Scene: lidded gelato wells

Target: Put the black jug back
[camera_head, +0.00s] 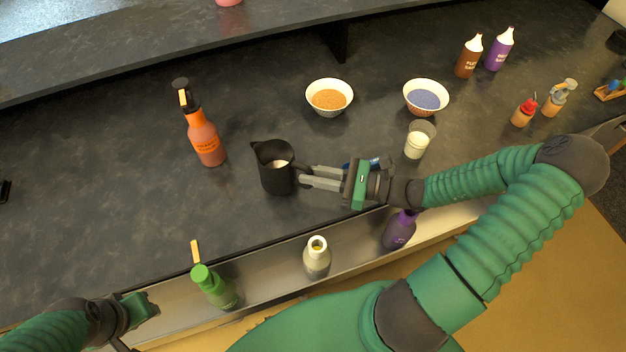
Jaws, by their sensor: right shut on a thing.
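The black jug (276,173) stands upright on the dark counter, with a pale content showing in its mouth. Its spout points to the upper left and its handle is on the right. My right gripper (303,178) comes from the right and is shut on the jug's handle. The fingers partly hide the handle. My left gripper (150,306) is at the lower left, apart from the jug; its fingers are too hard to make out to tell open from shut.
An orange bottle (205,140) stands left of the jug. Two bowls (329,98) (425,97) and a glass (418,140) stand behind and right. The front rail (270,278) holds a green bottle (214,287), a pale bottle (317,258) and a purple bottle (399,231).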

